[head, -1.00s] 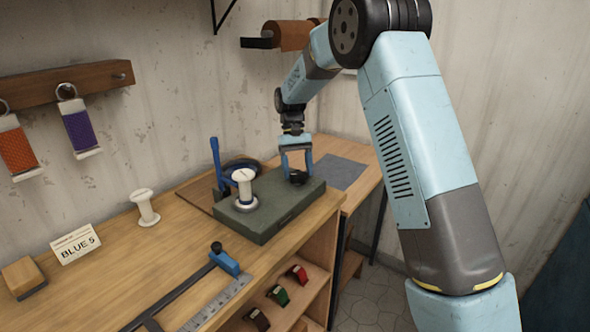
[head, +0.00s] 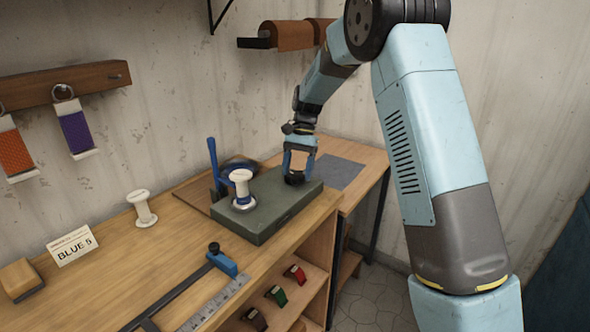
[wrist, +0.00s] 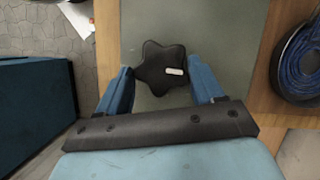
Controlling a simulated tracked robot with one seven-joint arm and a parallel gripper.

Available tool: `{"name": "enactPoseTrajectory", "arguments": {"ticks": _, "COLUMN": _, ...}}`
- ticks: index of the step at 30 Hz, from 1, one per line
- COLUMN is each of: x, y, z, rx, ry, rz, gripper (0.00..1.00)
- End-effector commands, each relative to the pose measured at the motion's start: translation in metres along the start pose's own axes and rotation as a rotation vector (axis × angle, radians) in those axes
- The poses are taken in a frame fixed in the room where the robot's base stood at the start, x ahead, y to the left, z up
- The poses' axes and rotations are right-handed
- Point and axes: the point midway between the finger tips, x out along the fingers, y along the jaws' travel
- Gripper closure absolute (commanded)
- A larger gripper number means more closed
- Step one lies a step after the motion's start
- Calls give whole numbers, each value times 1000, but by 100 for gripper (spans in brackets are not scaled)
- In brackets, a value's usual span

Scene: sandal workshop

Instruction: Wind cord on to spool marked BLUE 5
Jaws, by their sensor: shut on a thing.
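A green-grey winder block (head: 270,222) sits on the bench. A white spool (head: 241,185) stands upright on its left part, with a little blue showing near its lower flange. My gripper (head: 296,172) points down at the block's far right end, shut on a black star-shaped knob (head: 294,180). In the wrist view the knob (wrist: 155,70), with a pale mark on it, lies between my fingers. Blue cord (wrist: 306,68) lies coiled in a dark round dish beside the block. A card reading BLUE 5 (head: 73,247) stands on the left, near another white spool (head: 142,208).
A blue upright guide (head: 214,160) stands behind the block. A steel ruler with a blue-ended bar (head: 222,264) lies in front. Orange (head: 15,152) and purple (head: 75,132) wound pieces hang from a wall rail. A grey mat (head: 338,172) lies to the right.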

Motion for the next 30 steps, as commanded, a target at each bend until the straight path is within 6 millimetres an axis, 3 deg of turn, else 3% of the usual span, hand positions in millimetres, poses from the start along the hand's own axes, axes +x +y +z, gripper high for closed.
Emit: {"name": "enactPoseTrajectory", "arguments": {"ticks": 30, "x": 0, "y": 1, "z": 4, "rx": 570, "ry": 1, "rz": -247, "gripper": 64}}
